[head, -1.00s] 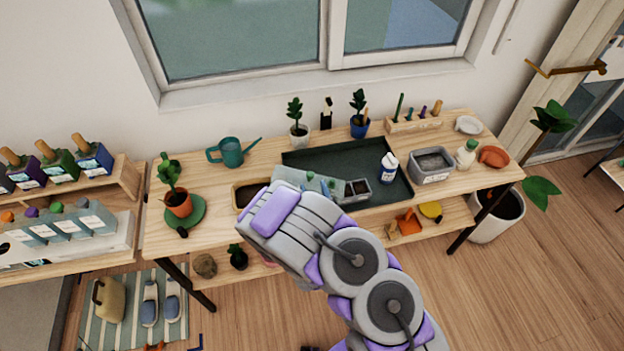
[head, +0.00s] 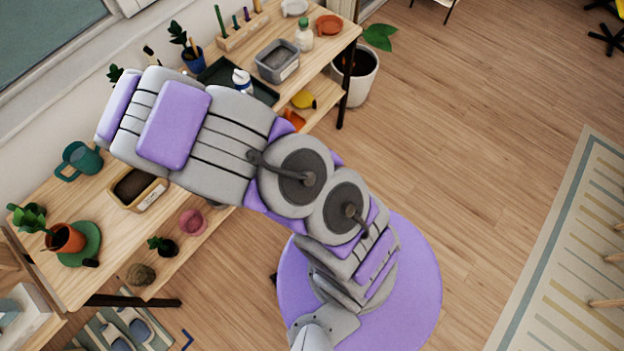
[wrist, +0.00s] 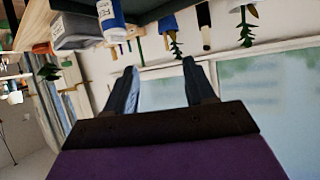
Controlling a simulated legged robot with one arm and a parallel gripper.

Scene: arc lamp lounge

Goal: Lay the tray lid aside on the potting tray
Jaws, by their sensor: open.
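The dark green potting tray (head: 263,93) lies on the wooden bench and shows only in part past my arm in the head view. A dark surface, perhaps the tray, is at the top of the wrist view. The tray lid is in neither view now; my arm covers much of the bench. My gripper (wrist: 161,68) is open in the wrist view, with only wall and window between its fingers. The head view hides it behind my arm. A white and blue bottle (head: 242,80) stands on the tray; it also shows in the wrist view (wrist: 110,18).
A soil box (head: 152,197), a teal watering can (head: 80,160) and a terracotta pot (head: 66,239) stand on the bench's left part. A grey tub (head: 277,62) and a white bottle with a green cap (head: 304,37) are right of the tray.

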